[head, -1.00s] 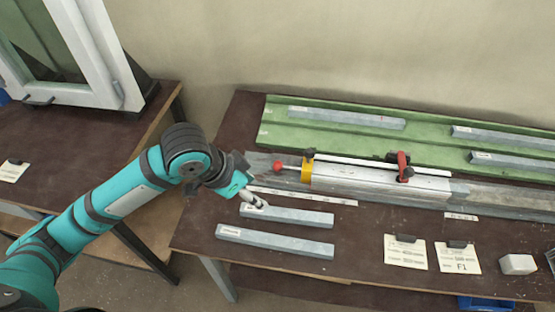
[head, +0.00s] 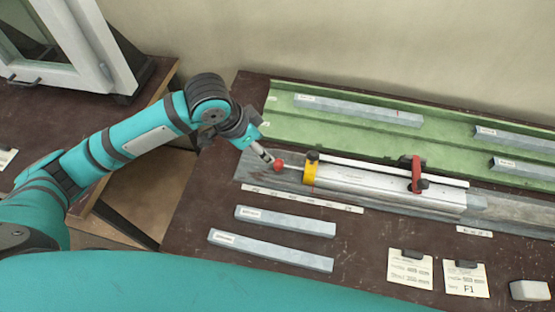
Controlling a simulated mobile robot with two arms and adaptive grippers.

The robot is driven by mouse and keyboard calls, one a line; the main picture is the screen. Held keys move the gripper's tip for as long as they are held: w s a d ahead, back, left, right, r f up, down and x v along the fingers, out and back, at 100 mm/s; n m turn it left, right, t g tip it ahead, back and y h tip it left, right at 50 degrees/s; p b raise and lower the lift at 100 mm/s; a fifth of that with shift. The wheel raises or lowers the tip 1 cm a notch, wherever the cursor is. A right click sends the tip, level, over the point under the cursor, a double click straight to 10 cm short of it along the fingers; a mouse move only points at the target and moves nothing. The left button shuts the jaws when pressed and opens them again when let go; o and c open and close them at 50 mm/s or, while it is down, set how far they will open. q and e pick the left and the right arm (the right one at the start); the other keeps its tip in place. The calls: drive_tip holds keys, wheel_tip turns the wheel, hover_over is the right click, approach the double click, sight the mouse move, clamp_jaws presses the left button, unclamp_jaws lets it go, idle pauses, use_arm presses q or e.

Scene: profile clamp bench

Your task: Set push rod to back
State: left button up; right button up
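The push rod (head: 292,168) is a thin rod with a red knob (head: 279,166). It sticks out to the left of the yellow block (head: 310,171) on the clamp, with a short length showing between knob and block. My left gripper (head: 266,156) is just left of the knob, its fingertips close to it or touching; I cannot tell which. The fingers show as one narrow shape, so their opening cannot be judged. A silver profile (head: 385,187) lies in the clamp, and a red clamp handle (head: 416,174) stands over it. My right gripper is not in view.
Two grey bars (head: 286,220) (head: 270,250) lie in front of the clamp. A green tray (head: 350,130) with several bars is behind it. Paper cards (head: 410,268) and a pale block (head: 529,290) lie at the front right. A window frame (head: 75,45) stands at the far left.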

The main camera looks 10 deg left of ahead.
sight(277, 162)
use_arm(q)
drive_tip(key=p+x, duration=0.1)
drive_tip(key=x, duration=1)
drive_tip(key=shift+w+d+f, duration=0.1)
drive_tip(key=shift+f, duration=0.25)
drive_tip(key=shift+w+d+f, duration=0.1)
drive_tip(key=shift+w+f, duration=0.05)
drive_tip(key=shift+f, duration=0.35)
clamp_jaws()
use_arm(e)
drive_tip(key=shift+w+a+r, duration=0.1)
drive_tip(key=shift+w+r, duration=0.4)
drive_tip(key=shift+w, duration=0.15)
